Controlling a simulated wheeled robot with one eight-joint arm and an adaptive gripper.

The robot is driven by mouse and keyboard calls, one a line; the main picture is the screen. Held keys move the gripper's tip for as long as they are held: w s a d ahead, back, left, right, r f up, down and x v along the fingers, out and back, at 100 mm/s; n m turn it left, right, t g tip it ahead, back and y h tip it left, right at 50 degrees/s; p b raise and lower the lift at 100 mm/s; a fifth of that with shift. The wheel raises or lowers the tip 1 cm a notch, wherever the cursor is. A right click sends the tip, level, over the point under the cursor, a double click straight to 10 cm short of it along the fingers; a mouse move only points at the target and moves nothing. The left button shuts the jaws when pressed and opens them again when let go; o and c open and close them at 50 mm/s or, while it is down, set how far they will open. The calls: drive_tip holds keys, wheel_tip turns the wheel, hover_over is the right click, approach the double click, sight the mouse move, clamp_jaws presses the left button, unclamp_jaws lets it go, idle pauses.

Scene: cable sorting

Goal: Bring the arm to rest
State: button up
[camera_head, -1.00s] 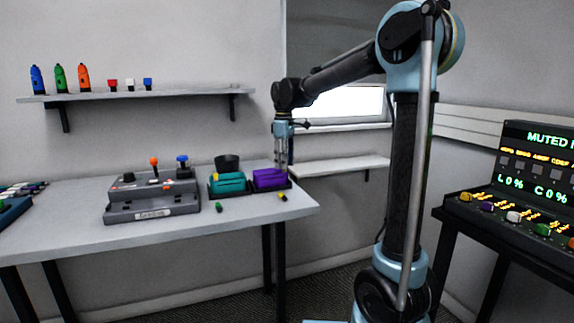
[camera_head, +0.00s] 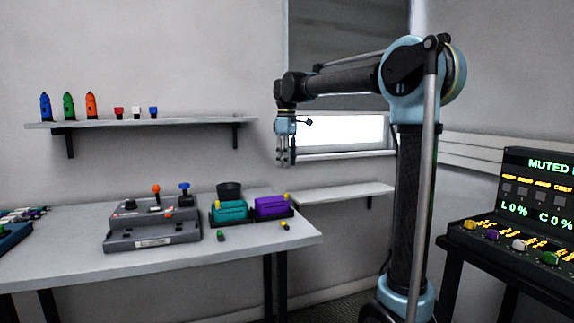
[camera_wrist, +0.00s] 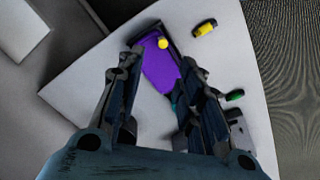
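My gripper (camera_head: 285,163) hangs pointing down in the air above the right end of the table, clear of the purple bin below it. In the wrist view my gripper (camera_wrist: 162,68) has its fingers apart, with nothing held between them. The purple bin (camera_head: 270,206) shows between and beyond the fingers in the wrist view (camera_wrist: 160,75), with a yellow piece (camera_wrist: 163,43) at its end. The teal bin (camera_head: 229,211) stands beside it, mostly hidden by a finger in the wrist view.
A yellow-tipped piece (camera_head: 285,226) and a green-tipped piece (camera_head: 220,236) lie on the table (camera_head: 70,255). A grey control box (camera_head: 152,238) with levers stands left. A wall shelf (camera_head: 150,123) holds several small items. A console (camera_head: 515,240) stands at right.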

drive_tip(key=s+d+f+m+t, duration=0.1)
drive_tip(key=s+d+f+m, duration=0.4)
drive_tip(key=s+d+f, duration=0.55)
drive_tip(key=s+d+f+m+t, duration=0.1)
drive_tip(key=s+d+f+m, duration=0.4)
drive_tip(key=s+d+f, duration=0.5)
drive_tip(key=s+d+f+m, duration=0.3)
drive_tip(key=s+d+f, duration=0.4)
drive_tip(key=s+f, duration=0.3)
drive_tip(key=shift+s+d+f+m, duration=0.25)
drive_tip(key=shift+d+f+m, duration=0.1)
drive_tip(key=shift+f+m, duration=0.05)
drive_tip(key=shift+w+f, duration=0.2)
drive_tip(key=shift+w, duration=0.2)
